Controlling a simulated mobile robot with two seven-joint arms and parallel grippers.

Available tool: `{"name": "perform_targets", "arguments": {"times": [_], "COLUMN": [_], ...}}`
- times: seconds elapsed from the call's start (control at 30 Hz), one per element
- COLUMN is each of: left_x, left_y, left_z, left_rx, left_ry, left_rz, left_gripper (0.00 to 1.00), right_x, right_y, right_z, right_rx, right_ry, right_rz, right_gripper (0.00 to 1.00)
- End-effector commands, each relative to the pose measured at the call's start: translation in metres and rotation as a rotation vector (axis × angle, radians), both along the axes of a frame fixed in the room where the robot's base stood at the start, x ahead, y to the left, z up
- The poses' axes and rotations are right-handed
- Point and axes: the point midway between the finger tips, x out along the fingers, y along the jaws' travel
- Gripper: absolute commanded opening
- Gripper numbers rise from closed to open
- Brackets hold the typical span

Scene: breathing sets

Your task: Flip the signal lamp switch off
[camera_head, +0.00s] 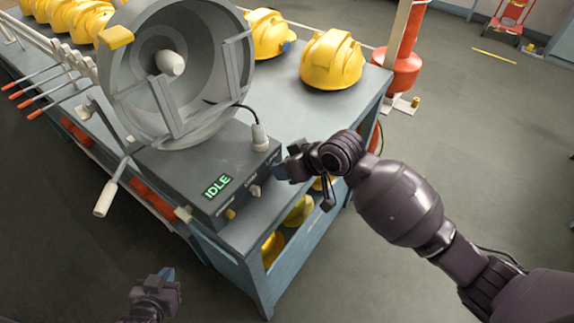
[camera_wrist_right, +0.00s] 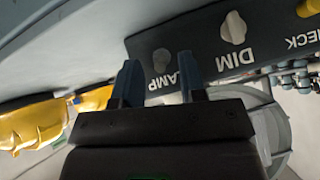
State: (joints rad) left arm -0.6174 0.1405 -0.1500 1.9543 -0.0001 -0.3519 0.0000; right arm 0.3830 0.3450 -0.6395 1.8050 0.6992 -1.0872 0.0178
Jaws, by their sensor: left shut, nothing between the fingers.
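The signal lamp (camera_head: 160,62), a large grey drum with a pale bulb inside, stands over a dark control box (camera_head: 208,160) on the table. The bulb looks unlit; the box display (camera_head: 217,187) reads IDLE in green. In the right wrist view, a dark grey switch (camera_wrist_right: 161,60) sits by the LAMP label, whose first letter a finger hides. My right gripper (camera_head: 281,172) is beside the box's right end; its fingers (camera_wrist_right: 158,76) are apart, roughly in line with that switch, with nothing between them. My left gripper (camera_head: 168,275) is shut and empty, low over the floor.
A pale DIM knob (camera_wrist_right: 234,27) and a yellow CHECK knob (camera_wrist_right: 308,8) are beside the lamp switch. A corded plug (camera_head: 260,138) stands on the box. Yellow helmets (camera_head: 331,60) and red-tipped levers (camera_head: 42,86) line the table (camera_head: 300,115).

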Motion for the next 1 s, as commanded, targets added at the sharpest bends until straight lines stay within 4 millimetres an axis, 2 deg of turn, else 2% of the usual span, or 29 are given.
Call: {"name": "perform_targets", "arguments": {"times": [0.27,0.7,1.0], "left_x": [0.0,0.002,0.003], "left_y": [0.0,0.0,0.0], "left_z": [-0.001,-0.003,-0.002], "left_rx": [0.0,0.0,0.0], "left_ry": [-0.001,-0.007,-0.009], "left_rz": [0.0,-0.001,-0.001], "left_gripper": [0.0,0.0,0.0], "right_x": [-0.006,-0.033,-0.038], "right_y": [-0.012,-0.057,-0.067], "right_z": [0.013,0.065,0.076], "right_rx": [0.0,-0.001,0.0], "right_ry": [-0.002,-0.002,0.001], "right_rz": [0.0,0.001,-0.001], "right_gripper": [0.38,0.38,0.38]}}
